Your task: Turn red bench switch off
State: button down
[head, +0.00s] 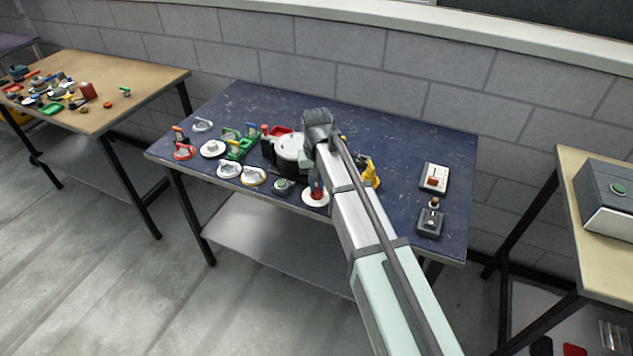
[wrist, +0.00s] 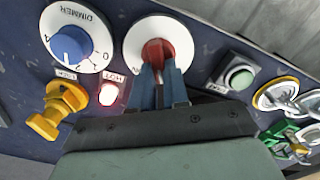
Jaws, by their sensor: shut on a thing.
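A red rotary switch (wrist: 157,49) on a round white dial (wrist: 134,47) is on the blue bench, in the upper middle of the wrist view. Its dial lettering is mostly hidden by my gripper. In the head view the red switch (head: 316,188) is near the bench's front edge, just left of my arm. My gripper (wrist: 160,76) has its blue fingers closed around the red knob from above. A small lamp (wrist: 108,95) beside the dial glows reddish-white under a small label. In the head view my fingers are mostly hidden by the arm.
A blue dimmer knob (wrist: 71,44) and a yellow valve or tap (wrist: 57,110) are left of the switch. A green button (wrist: 240,77) is close on its right. Several clamps (head: 229,170) crowd the bench's left. A red rocker switch (head: 433,180) is at the right.

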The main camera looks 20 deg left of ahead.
aim_at(316, 186)
jog(key=c, duration=1.1)
grip_release()
notch_tip(316, 186, up, 14)
jog(key=shift+f, duration=0.1)
